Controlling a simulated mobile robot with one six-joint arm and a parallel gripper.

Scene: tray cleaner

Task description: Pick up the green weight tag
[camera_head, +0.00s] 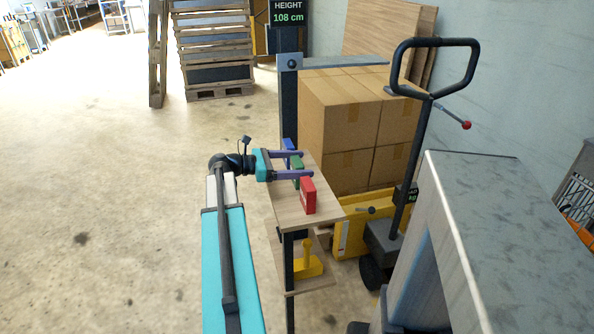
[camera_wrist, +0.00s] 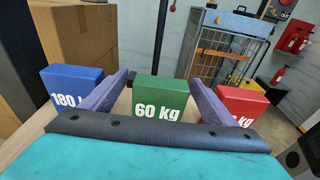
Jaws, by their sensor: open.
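The green weight tag (camera_head: 297,163) stands upright on a small wooden shelf (camera_head: 328,214), between a blue tag (camera_head: 288,146) and a red tag (camera_head: 308,195). In the wrist view the green tag (camera_wrist: 160,100) reads "60 kg" and sits between the purple fingers of my gripper (camera_wrist: 159,80). In the head view my gripper (camera_head: 309,164) reaches over the shelf from the left, with its fingers spread on either side of the green tag. The gripper is open, and a gap shows on both sides of the tag in the wrist view. Its lower part is hidden by my gripper body.
The blue tag (camera_wrist: 72,84) and red tag (camera_wrist: 240,106) stand close outside my fingers. A metal post (camera_head: 288,95) rises behind the shelf. Cardboard boxes (camera_head: 345,115) and a yellow pallet truck (camera_head: 350,235) stand to the right. Open floor lies to the left.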

